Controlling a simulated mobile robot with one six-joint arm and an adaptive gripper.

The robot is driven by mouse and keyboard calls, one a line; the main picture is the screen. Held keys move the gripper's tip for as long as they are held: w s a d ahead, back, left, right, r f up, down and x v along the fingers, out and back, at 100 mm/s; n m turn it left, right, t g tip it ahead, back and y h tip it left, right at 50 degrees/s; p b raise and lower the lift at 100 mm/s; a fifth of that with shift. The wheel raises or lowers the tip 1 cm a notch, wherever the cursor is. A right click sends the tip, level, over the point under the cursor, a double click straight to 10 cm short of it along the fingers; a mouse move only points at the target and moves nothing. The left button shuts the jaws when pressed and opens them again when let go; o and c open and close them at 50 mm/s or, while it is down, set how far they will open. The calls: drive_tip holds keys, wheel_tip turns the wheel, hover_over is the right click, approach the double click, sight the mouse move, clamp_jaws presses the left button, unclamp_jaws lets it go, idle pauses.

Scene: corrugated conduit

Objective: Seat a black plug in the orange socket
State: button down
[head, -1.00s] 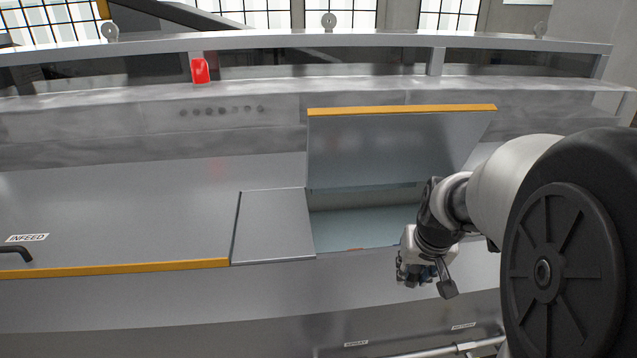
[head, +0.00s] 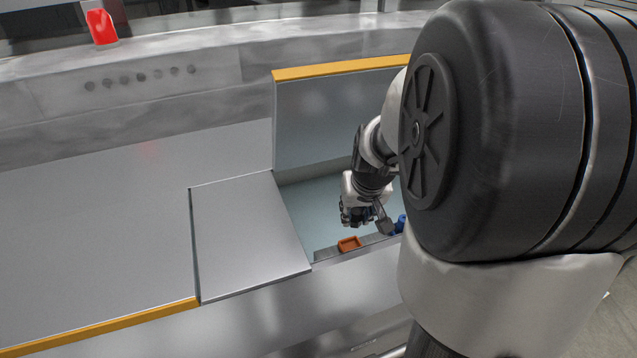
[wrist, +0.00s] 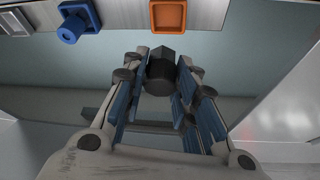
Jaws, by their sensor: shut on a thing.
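The orange socket (head: 349,244) is a small square frame near the front edge of the open compartment. In the wrist view the orange socket (wrist: 168,18) is at the top centre, a little beyond the plug. My gripper (wrist: 162,88) is shut on a black plug (wrist: 161,72), which sits between the blue-padded fingers and is apart from the socket. In the head view my gripper (head: 357,214) hangs over the compartment, just behind the socket; the plug cannot be made out there.
A raised lid (head: 325,120) stands behind the compartment. A flat grey panel (head: 245,235) lies to its left.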

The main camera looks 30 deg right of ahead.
drive_tip(key=shift+w+f+b, duration=0.15)
drive_tip(key=shift+f+b, duration=0.15)
drive_tip(key=shift+f, duration=0.25)
drive_tip(key=shift+f+b, duration=0.35)
drive_tip(key=shift+f, duration=0.1)
drive_tip(key=shift+f+b, duration=0.95)
drive_tip(key=shift+f, duration=0.4)
drive_tip(key=shift+f+b, duration=2)
drive_tip(key=shift+b, duration=0.05)
drive_tip(key=shift+f, duration=0.15)
